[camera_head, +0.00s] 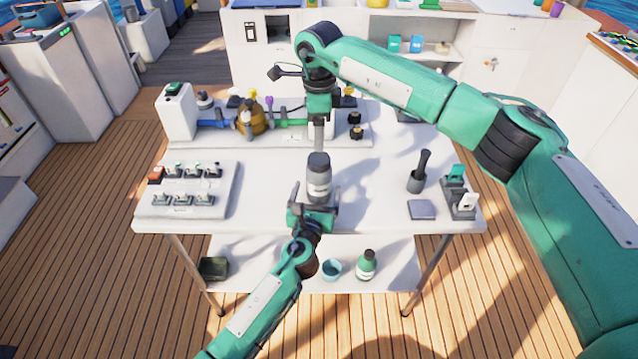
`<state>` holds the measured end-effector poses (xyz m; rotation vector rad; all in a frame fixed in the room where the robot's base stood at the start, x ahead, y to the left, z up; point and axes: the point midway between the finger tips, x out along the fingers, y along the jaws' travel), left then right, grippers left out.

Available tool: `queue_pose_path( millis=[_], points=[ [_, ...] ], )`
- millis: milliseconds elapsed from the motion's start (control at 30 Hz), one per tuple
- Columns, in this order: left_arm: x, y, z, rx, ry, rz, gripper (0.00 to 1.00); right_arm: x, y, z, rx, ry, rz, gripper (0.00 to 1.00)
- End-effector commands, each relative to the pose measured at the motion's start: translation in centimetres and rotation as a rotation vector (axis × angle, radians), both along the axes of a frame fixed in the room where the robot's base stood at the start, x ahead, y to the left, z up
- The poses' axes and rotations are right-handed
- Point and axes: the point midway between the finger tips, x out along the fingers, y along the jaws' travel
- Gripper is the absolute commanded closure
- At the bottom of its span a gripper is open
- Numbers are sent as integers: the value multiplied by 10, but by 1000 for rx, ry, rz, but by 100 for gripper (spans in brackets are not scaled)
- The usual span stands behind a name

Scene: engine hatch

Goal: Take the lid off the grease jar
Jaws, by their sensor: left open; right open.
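The grease jar (318,185) stands upright near the middle front of the white table. It has a pale grey body and a dark lid (318,162), which sits on top of it. My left gripper (313,200) comes from the front, low at the jar's near side, with its open fingers spread to either side of the jar's lower part. I cannot tell whether they touch it. My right gripper (319,143) points straight down over the jar, its fingertips just above or behind the lid.
A panel with a pump-like assembly (250,121) spans the back of the table (270,200). A switch board (188,190) lies at left.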

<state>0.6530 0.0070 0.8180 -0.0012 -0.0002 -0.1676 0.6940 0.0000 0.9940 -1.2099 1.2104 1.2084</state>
Motion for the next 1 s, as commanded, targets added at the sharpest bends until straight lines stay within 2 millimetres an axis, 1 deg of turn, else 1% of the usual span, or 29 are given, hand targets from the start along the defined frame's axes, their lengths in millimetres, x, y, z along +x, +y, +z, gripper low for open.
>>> queue_pose_path(
  millis=[33, 100, 300, 433, 667, 700, 767, 800, 867, 1000],
  points=[
    [10, -2, 1, 0, -1, 1, 15, 0, 0, 0, 0, 0, 0, 31],
    [20, -4, 1, -1, 0, 1, 15, 0, 0, 0, 1, 0, 0, 31],
    [39, -7, 0, -2, 0, 1, 15, 0, 0, 0, 1, 0, 0, 31],
    [43, -7, 0, -1, 1, 1, 15, 0, 0, 0, 1, 0, 0, 31],
    [44, -7, 0, -1, 1, 1, 15, 0, 0, 0, 1, 0, 0, 31],
    [44, -7, 0, -1, 1, 1, 19, 0, 0, 0, 1, 0, 0, 31],
    [43, -7, 0, -1, 1, 0, 31, 0, 0, 0, 1, 0, 0, 31],
    [43, -7, 0, -1, 1, 0, 39, 0, 0, 0, 1, 0, 0, 31],
    [43, -7, 0, -1, 1, 0, 50, 0, 0, 0, 1, 0, 0, 31],
    [43, -7, 0, -2, 1, 0, 78, 0, 0, 0, 1, 0, 0, 31]
  ],
)
